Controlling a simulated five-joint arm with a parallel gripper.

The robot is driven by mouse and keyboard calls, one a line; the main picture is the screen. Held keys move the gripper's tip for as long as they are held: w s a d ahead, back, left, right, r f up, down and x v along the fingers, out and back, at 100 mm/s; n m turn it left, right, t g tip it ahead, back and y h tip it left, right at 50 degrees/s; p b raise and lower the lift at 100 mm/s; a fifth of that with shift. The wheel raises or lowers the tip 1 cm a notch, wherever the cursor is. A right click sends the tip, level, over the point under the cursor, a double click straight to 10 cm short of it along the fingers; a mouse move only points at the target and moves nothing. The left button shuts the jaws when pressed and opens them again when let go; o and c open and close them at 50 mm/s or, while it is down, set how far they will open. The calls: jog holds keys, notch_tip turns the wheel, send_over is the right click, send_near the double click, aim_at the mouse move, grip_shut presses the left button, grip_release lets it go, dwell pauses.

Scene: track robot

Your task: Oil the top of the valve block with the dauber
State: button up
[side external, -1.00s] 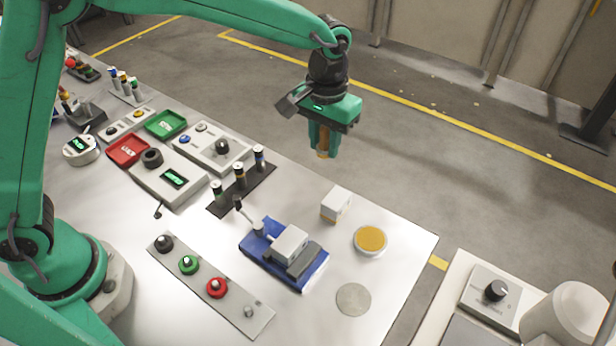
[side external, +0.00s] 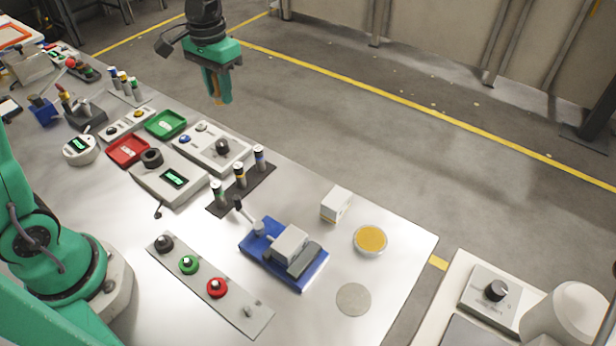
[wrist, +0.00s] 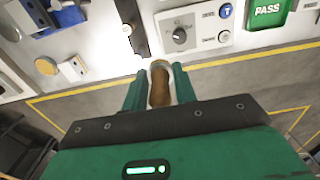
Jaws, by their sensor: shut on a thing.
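My gripper (side external: 217,98) is high above the floor beyond the table's far edge, left of centre in the side view. It is shut on a brown, rounded dauber (wrist: 160,88), which stands between the fingers in the wrist view; the fingers hide much of it. A pale block (side external: 290,242), which looks like the valve block, sits in a blue clamp fixture (side external: 257,262) with a lever and a grey cylinder. My gripper is well away from it. A round dish of amber oil (side external: 370,239) stands to the right of the fixture, also visible in the wrist view (wrist: 46,66).
A small white box (side external: 335,204) stands beside the dish. A dark rack (side external: 226,204) holds capped bottles. Red (side external: 128,150) and green (side external: 166,124) trays, instrument boxes and a button strip (side external: 203,278) fill the left. A flat grey disc (side external: 353,299) lies near the right edge.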

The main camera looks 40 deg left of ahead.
jog(key=shift+d, duration=0.1)
jog(key=s+d+f+m, duration=0.2)
jog(key=s+d+m, duration=0.4)
jog(key=d+m, duration=0.3)
jog(key=s+d+f+m, duration=0.2)
jog(key=s+d+m, duration=0.4)
jog(key=d, duration=0.8)
jog(key=m, duration=0.3)
jog(key=shift+s+d, duration=0.25)
jog(key=shift+d, duration=0.15)
